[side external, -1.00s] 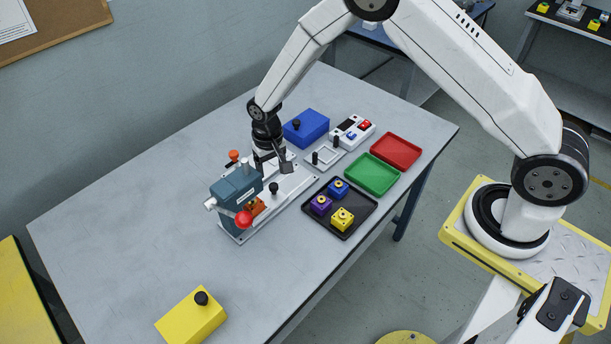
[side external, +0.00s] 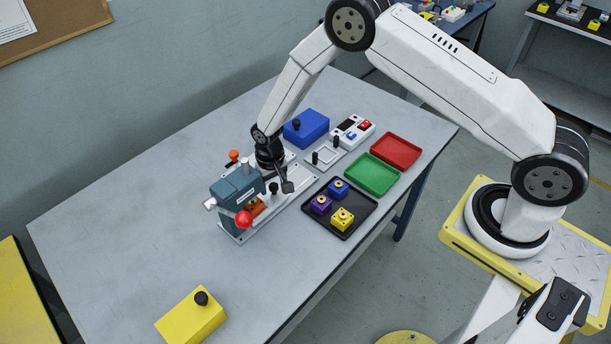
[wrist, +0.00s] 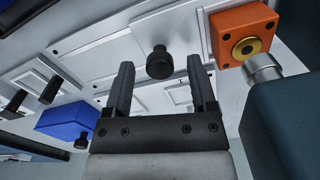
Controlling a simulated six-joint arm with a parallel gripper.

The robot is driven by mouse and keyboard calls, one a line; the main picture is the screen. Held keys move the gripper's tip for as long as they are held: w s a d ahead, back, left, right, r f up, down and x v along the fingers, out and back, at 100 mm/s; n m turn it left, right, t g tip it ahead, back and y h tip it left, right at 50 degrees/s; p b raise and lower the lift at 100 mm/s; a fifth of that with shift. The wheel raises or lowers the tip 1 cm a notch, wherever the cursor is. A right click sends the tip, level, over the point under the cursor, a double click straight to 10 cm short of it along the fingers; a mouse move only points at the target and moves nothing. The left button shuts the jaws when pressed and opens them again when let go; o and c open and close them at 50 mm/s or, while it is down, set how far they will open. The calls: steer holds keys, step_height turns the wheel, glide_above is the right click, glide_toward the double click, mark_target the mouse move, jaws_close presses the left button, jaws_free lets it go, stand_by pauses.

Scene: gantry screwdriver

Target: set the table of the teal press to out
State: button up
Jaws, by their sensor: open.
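The teal press (side external: 236,192) stands on a light base plate on the grey table, with a red ball knob on its near side. Its sliding table carries a black knob (side external: 273,187), which shows in the wrist view (wrist: 159,62) just beyond and between my fingertips. An orange block (wrist: 243,35) with a brass ring sits under the press head, beside the press's metal tip. My gripper (wrist: 160,75) is open and empty, its two fingers on either side of the knob in the picture. I cannot tell whether they reach around it. In the side view my gripper (side external: 280,178) is low over the plate.
A blue box (side external: 306,127), a white switch box (side external: 353,131) and a small fixture with black posts (side external: 325,155) stand behind. A black tray (side external: 314,227) holds purple, blue and yellow blocks. Green (side external: 371,174) and red (side external: 396,151) trays lie right. A yellow box (side external: 191,316) sits in front.

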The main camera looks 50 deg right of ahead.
jaws_close()
stand_by(1.3)
